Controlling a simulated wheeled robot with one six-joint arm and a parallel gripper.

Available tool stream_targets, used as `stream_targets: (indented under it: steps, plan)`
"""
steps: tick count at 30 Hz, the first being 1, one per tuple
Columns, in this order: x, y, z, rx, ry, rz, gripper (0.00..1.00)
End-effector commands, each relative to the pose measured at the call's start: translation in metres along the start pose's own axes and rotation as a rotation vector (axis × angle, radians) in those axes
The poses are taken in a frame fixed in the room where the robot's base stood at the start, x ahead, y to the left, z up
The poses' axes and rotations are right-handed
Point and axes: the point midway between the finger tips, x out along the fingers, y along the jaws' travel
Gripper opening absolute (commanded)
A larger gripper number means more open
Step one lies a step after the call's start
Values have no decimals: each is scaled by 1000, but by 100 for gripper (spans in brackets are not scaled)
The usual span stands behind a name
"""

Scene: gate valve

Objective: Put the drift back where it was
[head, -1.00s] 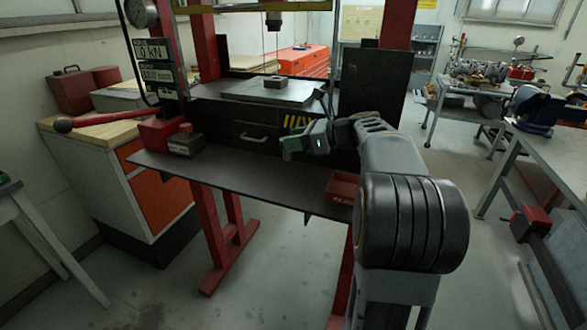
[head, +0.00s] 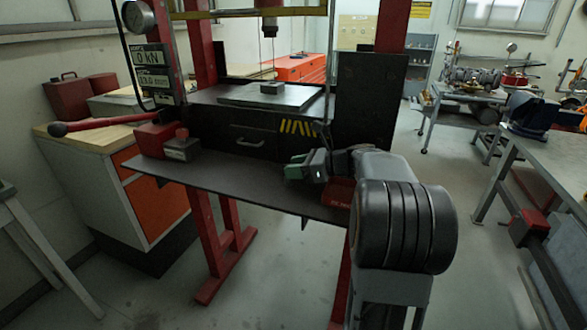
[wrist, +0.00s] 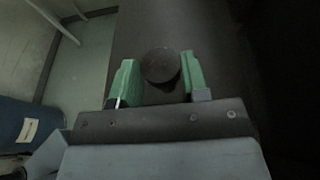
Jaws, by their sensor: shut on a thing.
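The drift (wrist: 160,65) shows in the wrist view as a dark, round end between the green fingers of my gripper (wrist: 157,75). My gripper is shut on it. In the head view my gripper (head: 298,167) is low over the right part of the press's dark front shelf (head: 235,185), left of a red tray (head: 338,193). I cannot make out the drift in the head view, nor tell whether it touches the shelf.
The press bed (head: 265,97) behind carries a plate with a small block. The middle of the shelf is clear. A workbench (head: 535,150) stands at the right.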

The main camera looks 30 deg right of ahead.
Motion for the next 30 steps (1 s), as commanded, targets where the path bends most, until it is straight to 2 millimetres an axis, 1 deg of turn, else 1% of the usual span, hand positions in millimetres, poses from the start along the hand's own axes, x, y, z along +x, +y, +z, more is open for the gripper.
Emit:
stream_targets:
  steps: [4,5,12,19,22,26,30]
  plan:
    - [1,0,-4,1,-1,0,0]
    - [2,0,-4,2,0,0,43]
    - [1,0,-4,1,0,0,66]
    - [1,0,-3,1,0,0,67]
    - [0,0,2,-1,0,0,67]
    - [-18,-1,1,0,-1,-4,67]
    - [-46,-1,1,1,0,-6,67]
